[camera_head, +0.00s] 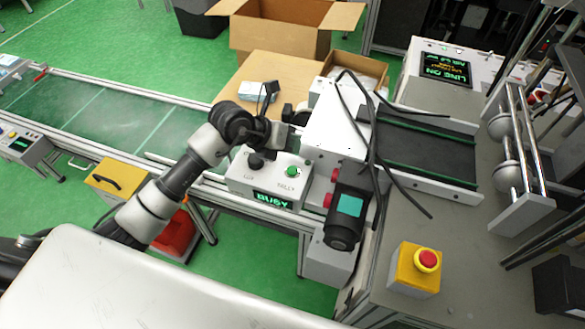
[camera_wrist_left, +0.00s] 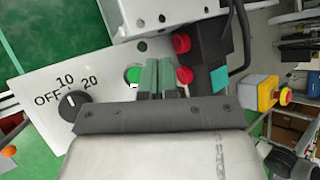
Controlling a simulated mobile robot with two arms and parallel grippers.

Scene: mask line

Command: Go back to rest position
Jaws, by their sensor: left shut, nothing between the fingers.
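My left arm reaches in from the left in the head view, and its gripper (camera_head: 294,128) is above the back of a white control box (camera_head: 237,180). In the left wrist view the two fingers (camera_wrist_left: 158,62) are together with nothing between them. A green button (camera_wrist_left: 133,74) shows just left of the fingertips; whether they touch it I cannot tell. The button (camera_head: 292,171) also shows uncovered in the head view. A black knob (camera_wrist_left: 72,103) is on the same panel, marked OFF, 10 and 20. The box display (camera_head: 272,199) reads BUSY. My right gripper is not in view.
A white machine housing (camera_head: 325,137) with red buttons stands right beside the gripper. Black cables (camera_head: 372,150) hang over a dark conveyor (camera_head: 425,150). A yellow box with a red stop button (camera_head: 427,260) is at right front. An open cardboard box (camera_head: 275,38) stands behind.

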